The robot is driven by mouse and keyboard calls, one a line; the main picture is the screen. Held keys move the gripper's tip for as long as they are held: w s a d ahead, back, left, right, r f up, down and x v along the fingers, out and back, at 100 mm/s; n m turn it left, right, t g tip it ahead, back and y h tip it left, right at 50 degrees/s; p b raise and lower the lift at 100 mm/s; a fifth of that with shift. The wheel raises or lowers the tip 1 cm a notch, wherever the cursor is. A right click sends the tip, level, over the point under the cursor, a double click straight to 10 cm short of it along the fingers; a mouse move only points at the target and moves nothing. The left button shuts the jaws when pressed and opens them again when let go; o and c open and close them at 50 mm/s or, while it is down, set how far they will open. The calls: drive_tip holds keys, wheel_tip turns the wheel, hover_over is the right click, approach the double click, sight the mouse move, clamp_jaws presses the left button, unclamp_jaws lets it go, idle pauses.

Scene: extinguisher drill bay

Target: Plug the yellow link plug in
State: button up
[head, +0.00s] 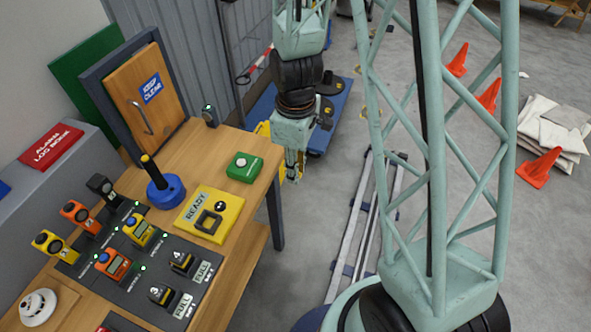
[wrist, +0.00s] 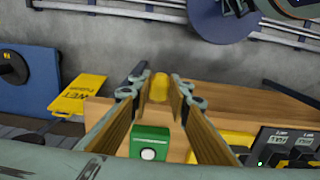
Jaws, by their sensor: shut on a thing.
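My gripper (head: 292,172) hangs beside the right edge of the wooden bench in the head view. In the wrist view its two fingers (wrist: 162,92) are shut on a yellow piece, the yellow link plug (wrist: 160,88), at their tips. The plug's lower shape is hidden, and I cannot make it out clearly in the head view. A yellow panel (head: 228,222) marked READY lies on the bench, left of and below my gripper in the head view. It carries a dark square socket (head: 208,222). The panel is partly hidden by a finger in the wrist view.
A green box with a white button (head: 244,167) stands on the bench between my gripper and the panel; it also shows in the wrist view (wrist: 150,142). A blue round base with a black post (head: 165,190) and several meters stand left. A yellow wet-floor sign (wrist: 80,95) is beyond the bench.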

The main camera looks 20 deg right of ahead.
drive_tip(key=w+r+m, duration=0.2)
drive_tip(key=w+m, duration=0.2)
drive_tip(key=w, duration=0.9)
drive_tip(key=w+a+r+m, duration=0.1)
drive_tip(key=w+m, duration=0.4)
drive_tip(key=w, duration=0.9)
drive_tip(key=shift+w+r+p, duration=0.2)
drive_tip(key=shift+r+p, duration=0.15)
drive_tip(key=shift+s+a, duration=0.1)
drive_tip(key=shift+a, duration=0.05)
